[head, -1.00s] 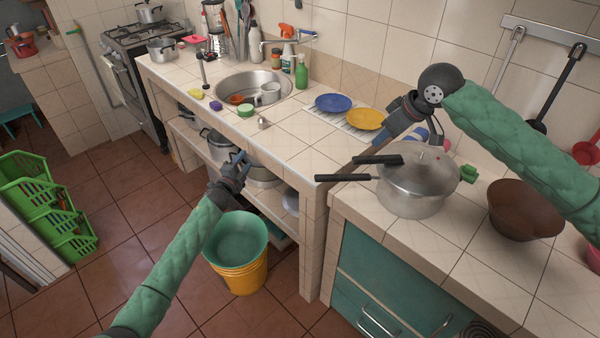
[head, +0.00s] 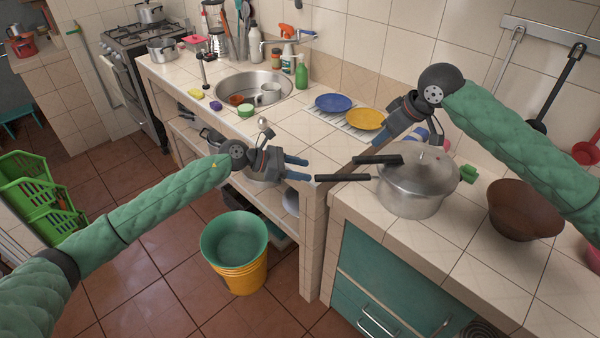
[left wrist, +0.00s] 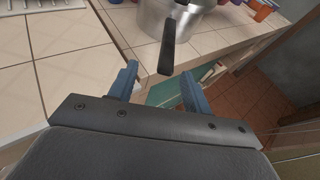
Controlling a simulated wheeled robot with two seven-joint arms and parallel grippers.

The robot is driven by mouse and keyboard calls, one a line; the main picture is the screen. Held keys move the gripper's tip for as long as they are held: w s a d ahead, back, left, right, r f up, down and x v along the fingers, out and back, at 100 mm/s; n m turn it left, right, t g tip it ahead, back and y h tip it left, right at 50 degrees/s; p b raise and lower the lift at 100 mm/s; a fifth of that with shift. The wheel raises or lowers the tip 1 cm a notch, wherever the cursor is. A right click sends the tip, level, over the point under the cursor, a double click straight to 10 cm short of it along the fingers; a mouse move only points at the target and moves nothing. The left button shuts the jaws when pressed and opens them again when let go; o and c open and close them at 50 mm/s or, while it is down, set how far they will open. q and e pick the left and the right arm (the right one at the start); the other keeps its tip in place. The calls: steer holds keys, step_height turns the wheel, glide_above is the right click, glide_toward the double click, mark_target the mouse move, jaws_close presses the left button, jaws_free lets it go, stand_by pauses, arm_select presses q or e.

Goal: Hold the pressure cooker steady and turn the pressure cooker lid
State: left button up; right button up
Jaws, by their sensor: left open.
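The silver pressure cooker (head: 410,200) stands on the right-hand counter. Its lid (head: 425,160) is on top, with a black lid handle (head: 378,159) just above the black pot handle (head: 342,178); both point left. My left gripper (head: 301,168) is open and empty, just left of the pot handle's end. In the left wrist view a black handle (left wrist: 168,48) points in between the blue fingertips (left wrist: 159,74), and part of the cooker (left wrist: 152,18) shows beyond. My right gripper (head: 408,118) is above and behind the lid; I cannot make out whether its fingers are apart.
A brown bowl (head: 525,208) stands right of the cooker, with a green object (head: 468,173) beside it. Blue (head: 333,103) and yellow (head: 365,119) plates are on a rack behind. A green bucket (head: 235,238) is on the floor below my left arm.

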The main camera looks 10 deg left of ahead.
mark_target(324, 179)
arm_select(q)
steer(key=shift+s+d+f+m, duration=0.2)
steer(key=shift+s+m, duration=0.1)
steer(key=shift+s, duration=0.15)
steer(key=shift+d+f+g, duration=0.1)
steer(key=shift+f+g, duration=0.05)
steer(key=shift+g, duration=0.15)
steer(key=shift+x, duration=3.65)
steer(key=shift+f, duration=0.1)
steer(key=shift+c, duration=0.4)
jaws_close()
arm_select(e)
steer(key=shift+c, duration=0.3)
